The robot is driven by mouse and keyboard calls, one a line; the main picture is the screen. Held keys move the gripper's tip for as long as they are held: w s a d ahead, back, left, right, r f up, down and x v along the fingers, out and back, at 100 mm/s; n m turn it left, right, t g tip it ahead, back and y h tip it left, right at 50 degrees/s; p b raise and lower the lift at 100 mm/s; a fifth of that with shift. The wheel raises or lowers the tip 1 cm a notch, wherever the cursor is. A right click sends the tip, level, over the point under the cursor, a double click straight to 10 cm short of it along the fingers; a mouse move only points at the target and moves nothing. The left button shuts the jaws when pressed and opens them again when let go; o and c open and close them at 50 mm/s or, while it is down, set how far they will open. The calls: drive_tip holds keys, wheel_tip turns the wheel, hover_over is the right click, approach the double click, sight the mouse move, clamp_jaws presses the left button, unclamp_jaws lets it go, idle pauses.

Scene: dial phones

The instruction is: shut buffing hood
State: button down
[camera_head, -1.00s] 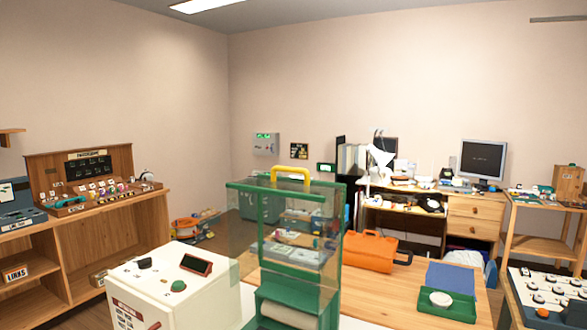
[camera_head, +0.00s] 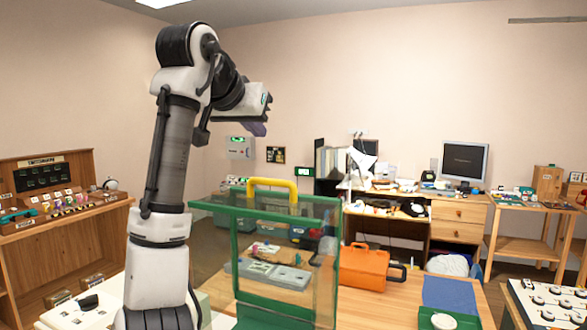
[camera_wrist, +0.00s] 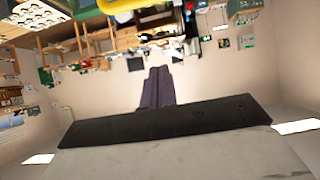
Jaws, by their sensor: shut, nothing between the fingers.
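The buffing hood (camera_head: 238,226) is a clear box with a green frame and a yellow handle (camera_head: 272,183) along its top front. My gripper (camera_head: 256,129) is up above and behind the hood's left side in the head view, with dark purple fingers pointing down, touching nothing. In the wrist view my gripper's fingers (camera_wrist: 158,88) are together and empty. A blurred yellow and green piece shows at the top edge of the wrist view, probably the handle and frame.
An orange case (camera_head: 364,268) and a blue mat (camera_head: 448,294) lie on the wooden bench right of the hood. A cream machine (camera_head: 85,312) is at lower left, partly behind my arm. A desk with a monitor (camera_head: 465,161) stands at the back.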

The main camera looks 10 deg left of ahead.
drive_tip(key=d+g, duration=0.1)
drive_tip(key=p, duration=0.3)
hover_over(274, 198)
drive_tip(key=w, duration=0.2)
drive_tip(key=shift+g, duration=0.3)
drive_tip(key=f, duration=0.6)
drive_tip(key=shift+w+d+f, duration=0.15)
drive_tip(key=shift+d+f, duration=0.15)
drive_tip(key=shift+d, duration=0.05)
drive_tip(key=s, duration=0.1)
drive_tip(key=s+f, duration=0.1)
drive_tip(key=shift+s+a+f, duration=0.2)
drive_tip(key=shift+s+a, duration=0.1)
drive_tip(key=shift+a, duration=0.05)
drive_tip(key=shift+s+f+p, duration=0.3)
drive_tip(key=shift+s+f, duration=0.1)
